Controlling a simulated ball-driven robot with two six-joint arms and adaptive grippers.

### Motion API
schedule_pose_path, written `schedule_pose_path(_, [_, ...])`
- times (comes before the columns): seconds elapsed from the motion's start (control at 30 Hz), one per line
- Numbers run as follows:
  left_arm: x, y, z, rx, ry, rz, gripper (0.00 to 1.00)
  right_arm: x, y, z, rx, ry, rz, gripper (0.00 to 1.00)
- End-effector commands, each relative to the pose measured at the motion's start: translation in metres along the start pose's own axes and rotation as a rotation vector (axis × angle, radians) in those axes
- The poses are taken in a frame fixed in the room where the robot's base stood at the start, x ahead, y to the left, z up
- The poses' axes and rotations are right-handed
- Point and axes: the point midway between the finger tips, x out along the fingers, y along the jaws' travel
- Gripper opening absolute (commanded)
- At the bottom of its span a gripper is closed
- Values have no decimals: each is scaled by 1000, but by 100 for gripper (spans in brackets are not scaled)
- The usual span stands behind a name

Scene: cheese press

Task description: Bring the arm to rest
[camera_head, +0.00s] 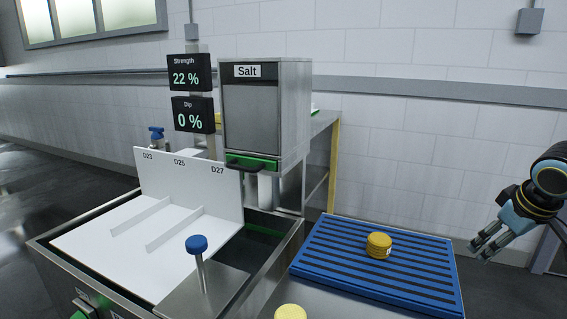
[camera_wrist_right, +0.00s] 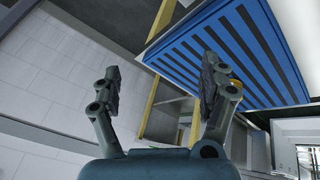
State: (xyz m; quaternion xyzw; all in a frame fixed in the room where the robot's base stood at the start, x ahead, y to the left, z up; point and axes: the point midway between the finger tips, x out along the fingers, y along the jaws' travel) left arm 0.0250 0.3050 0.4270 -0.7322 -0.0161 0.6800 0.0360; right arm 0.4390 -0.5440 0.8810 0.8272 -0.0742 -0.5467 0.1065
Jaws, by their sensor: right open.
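My right gripper (camera_head: 482,245) is at the right side of the head view, in the air beside the right edge of the blue slatted rack (camera_head: 335,262). It is open and empty; the right wrist view shows its two fingers apart (camera_wrist_right: 160,88) with nothing between them. The rack also shows in the right wrist view (camera_wrist_right: 187,58). A yellow cheese (camera_head: 379,245) with a pale label lies on the rack, to the left of the gripper and apart from it. My left gripper is not in view.
A steel Salt dispenser (camera_head: 265,110) stands at the back, beside displays reading 22 % (camera_head: 191,79) and 0 % (camera_head: 193,117). A basin (camera_head: 52,257) holds a white divided panel (camera_head: 190,180) and a blue-knobbed lever (camera_head: 197,245). Another yellow piece (camera_head: 290,312) shows at the bottom edge.

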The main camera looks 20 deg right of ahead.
Motion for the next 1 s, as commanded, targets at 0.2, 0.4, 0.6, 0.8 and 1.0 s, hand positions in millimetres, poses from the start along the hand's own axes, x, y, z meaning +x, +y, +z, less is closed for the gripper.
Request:
schedule_pose_path(0.2, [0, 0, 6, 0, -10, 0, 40, 57, 77, 49, 14, -22, 157, 78])
schedule_pose_path(0.4, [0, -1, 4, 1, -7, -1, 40, 103, 183, 150, -75, -80, 370, 78])
schedule_pose_path(0.6, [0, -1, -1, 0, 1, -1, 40, 108, 266, 266, -256, -175, 512, 78])
schedule_pose_path(0.8, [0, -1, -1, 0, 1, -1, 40, 86, 314, 366, -439, -279, 555, 78])
schedule_pose_path(1.0, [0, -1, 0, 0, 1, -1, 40, 132, 222, 418, -378, -285, 432, 78])
